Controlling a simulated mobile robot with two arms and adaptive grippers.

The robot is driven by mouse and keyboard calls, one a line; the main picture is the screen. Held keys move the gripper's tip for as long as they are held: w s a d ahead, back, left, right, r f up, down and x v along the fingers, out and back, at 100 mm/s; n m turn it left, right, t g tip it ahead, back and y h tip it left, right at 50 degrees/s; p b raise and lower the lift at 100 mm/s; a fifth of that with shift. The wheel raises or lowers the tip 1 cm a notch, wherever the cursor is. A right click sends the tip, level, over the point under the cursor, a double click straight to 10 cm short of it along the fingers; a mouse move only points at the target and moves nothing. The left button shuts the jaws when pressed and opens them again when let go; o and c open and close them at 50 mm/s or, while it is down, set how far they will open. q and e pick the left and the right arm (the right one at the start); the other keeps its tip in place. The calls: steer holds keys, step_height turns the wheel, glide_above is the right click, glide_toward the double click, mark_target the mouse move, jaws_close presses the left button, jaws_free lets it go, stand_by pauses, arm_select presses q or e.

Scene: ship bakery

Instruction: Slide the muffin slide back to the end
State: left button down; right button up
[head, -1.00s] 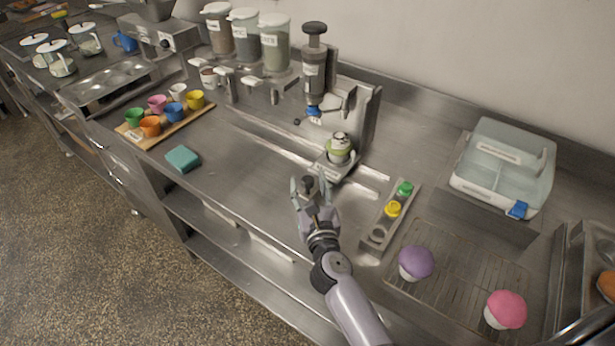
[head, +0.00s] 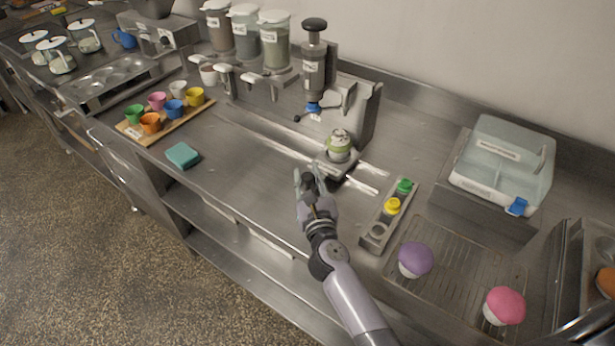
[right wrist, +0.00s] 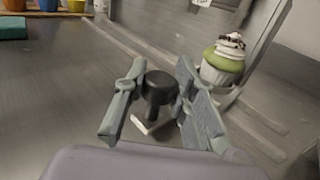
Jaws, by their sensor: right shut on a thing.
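The muffin slide (head: 338,170) is a small metal carriage on the counter by the rail in front of the dispensers. It carries an upright muffin (head: 339,146) with green and white topping, which also shows in the right wrist view (right wrist: 222,62). The slide's black knob (right wrist: 160,88) stands between my right gripper's fingers. My right gripper (head: 311,179) is shut on this knob, just in front and left of the muffin; the fingers also flank it in the right wrist view (right wrist: 153,98). My left gripper is not in view.
A topping dispenser with a blue nozzle (head: 314,107) stands above and behind the muffin. A holder with green and yellow caps (head: 389,215) is close on the right. A purple muffin (head: 415,259) sits on a rack. A teal sponge (head: 183,155) lies left, with bare counter between.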

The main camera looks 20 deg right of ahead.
jaws_close()
steer(key=s+d, duration=0.1)
steer(key=s, duration=0.1)
steer(key=s+d, duration=0.4)
steer(key=s, duration=0.1)
steer(key=shift+d+f+p, duration=0.1)
steer(key=shift+d+p, duration=0.1)
steer(key=shift+p, duration=0.2)
steer(key=shift+o, duration=1.9)
jaws_free()
steer(key=o, duration=0.4)
steer(key=shift+s+d, duration=0.1)
steer(key=shift+o, duration=0.2)
